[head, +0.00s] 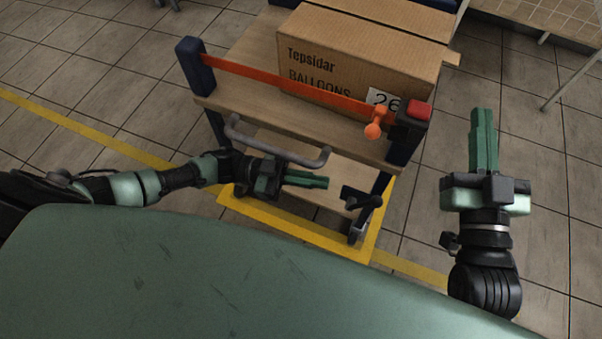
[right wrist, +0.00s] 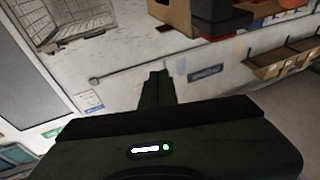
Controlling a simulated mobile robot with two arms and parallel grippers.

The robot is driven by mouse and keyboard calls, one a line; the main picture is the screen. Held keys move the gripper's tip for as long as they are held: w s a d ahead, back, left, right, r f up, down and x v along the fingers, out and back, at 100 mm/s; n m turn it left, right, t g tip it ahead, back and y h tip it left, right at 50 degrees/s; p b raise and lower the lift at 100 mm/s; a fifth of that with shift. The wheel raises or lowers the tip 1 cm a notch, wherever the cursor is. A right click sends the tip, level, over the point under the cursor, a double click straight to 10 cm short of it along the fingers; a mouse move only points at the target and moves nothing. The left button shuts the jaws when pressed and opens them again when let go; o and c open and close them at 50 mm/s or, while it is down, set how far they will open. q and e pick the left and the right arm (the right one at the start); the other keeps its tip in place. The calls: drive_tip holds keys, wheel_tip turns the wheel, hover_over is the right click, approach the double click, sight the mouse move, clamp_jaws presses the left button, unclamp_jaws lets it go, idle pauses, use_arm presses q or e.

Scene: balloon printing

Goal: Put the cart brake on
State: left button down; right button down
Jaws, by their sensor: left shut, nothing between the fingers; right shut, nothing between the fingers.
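The cart (head: 240,102) stands in front of me with its grey push handle (head: 275,146) towards me. A black lever-like part (head: 362,198), possibly the brake, sits low at its near right corner, above a caster (head: 357,230). My left gripper (head: 326,183) is shut and empty, pointing right below the handle, a short gap left of the black part. My right gripper (head: 484,112) is shut and empty, pointing away from me, to the right of the cart. Its shut fingers also show in the right wrist view (right wrist: 157,78). I cannot tell the brake's state.
A cardboard balloon box (head: 345,55) lies on the cart's top shelf behind an orange bar (head: 285,83). A red button (head: 419,110) and orange knob (head: 373,131) sit at the right corner post. Yellow floor tape (head: 300,232) borders the cart. Tiled floor at the right is clear.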

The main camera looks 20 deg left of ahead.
use_arm(q)
drive_tip(key=shift+s+a+f, duration=0.1)
drive_tip(key=shift+s+a, duration=0.05)
drive_tip(key=shift+a, duration=1.45)
use_arm(e)
drive_tip(key=shift+w+f, duration=0.1)
drive_tip(key=shift+f, duration=0.3)
drive_tip(key=shift+g, duration=0.3)
